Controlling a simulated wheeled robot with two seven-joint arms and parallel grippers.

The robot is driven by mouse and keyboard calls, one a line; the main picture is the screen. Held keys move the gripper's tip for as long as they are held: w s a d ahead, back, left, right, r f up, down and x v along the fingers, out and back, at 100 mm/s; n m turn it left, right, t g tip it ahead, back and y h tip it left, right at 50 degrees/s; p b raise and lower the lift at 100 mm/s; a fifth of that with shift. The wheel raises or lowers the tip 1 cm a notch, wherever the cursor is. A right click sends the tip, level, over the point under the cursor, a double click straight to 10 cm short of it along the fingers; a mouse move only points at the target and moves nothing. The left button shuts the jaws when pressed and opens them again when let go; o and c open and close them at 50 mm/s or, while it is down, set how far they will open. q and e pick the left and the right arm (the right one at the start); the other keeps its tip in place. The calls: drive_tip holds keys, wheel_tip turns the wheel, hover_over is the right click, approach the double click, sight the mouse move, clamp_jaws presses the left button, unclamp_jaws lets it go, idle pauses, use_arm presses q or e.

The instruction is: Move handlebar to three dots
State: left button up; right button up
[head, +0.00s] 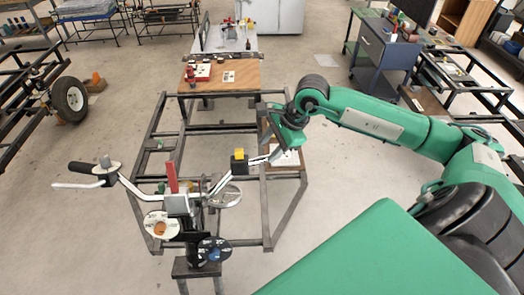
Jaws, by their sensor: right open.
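The handlebar (133,188) is a bent silver bar on a stand at lower left. It has a black grip (83,168) at its left end and a black block with a yellow top (239,154) near its right end. My right gripper (262,159) is open beside this right end; I cannot tell whether it touches the bar. A white disc with orange marks (159,225) and a dark disc with blue marks (214,249) hang below the bar's middle. The marks are too small to count surely as three dots. My left gripper is not in view.
A red upright piece (172,177) stands at the bar's middle. A dark metal frame (148,150) surrounds the area behind the stand. A wooden table (222,88) with small parts is farther back. A wheel (69,98) is on a frame at left. Floor is clear left of the stand.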

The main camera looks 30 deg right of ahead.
sight(261, 158)
drive_tip(key=shift+p+x, duration=0.75)
drive_tip(key=shift+x, duration=1.8)
drive_tip(key=shift+c, duration=0.3)
